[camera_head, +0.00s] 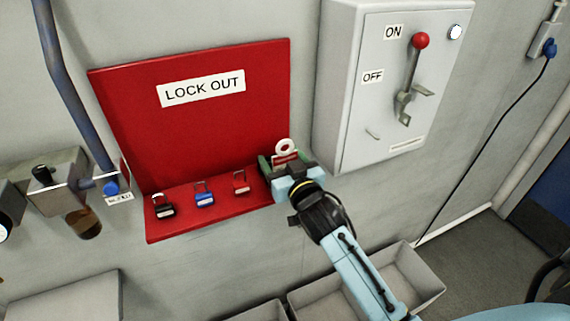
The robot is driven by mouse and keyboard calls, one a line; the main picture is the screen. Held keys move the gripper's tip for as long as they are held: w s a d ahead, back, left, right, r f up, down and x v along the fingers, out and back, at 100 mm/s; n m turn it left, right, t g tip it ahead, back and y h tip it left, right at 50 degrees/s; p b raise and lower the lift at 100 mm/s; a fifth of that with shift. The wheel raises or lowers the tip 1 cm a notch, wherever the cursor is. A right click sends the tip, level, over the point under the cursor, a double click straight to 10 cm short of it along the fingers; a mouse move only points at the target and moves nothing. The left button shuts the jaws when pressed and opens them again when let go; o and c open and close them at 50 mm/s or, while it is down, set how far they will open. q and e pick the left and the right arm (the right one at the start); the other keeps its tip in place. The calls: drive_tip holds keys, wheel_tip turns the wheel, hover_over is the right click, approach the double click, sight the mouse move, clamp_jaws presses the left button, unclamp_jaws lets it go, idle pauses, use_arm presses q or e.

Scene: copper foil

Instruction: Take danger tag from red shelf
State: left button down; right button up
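The red shelf (200,129) is on the wall and has a white "LOCK OUT" label on its back panel. The danger tag (285,150), with a white ring at its top and a red and white body, is at the shelf's right end. My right gripper (284,165) is at the tag, its fingers on either side of the tag's lower part. The gripper's body hides the lower part, and I cannot tell whether the fingers press on it. My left gripper is not in view.
Black (163,207), blue (204,196) and red (240,184) padlocks stand on the shelf to the left of my gripper. A grey switch box (345,100) with a red-knobbed lever is at the right. Grey bins (410,270) lie below.

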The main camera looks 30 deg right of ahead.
drive_tip(key=c, duration=0.7)
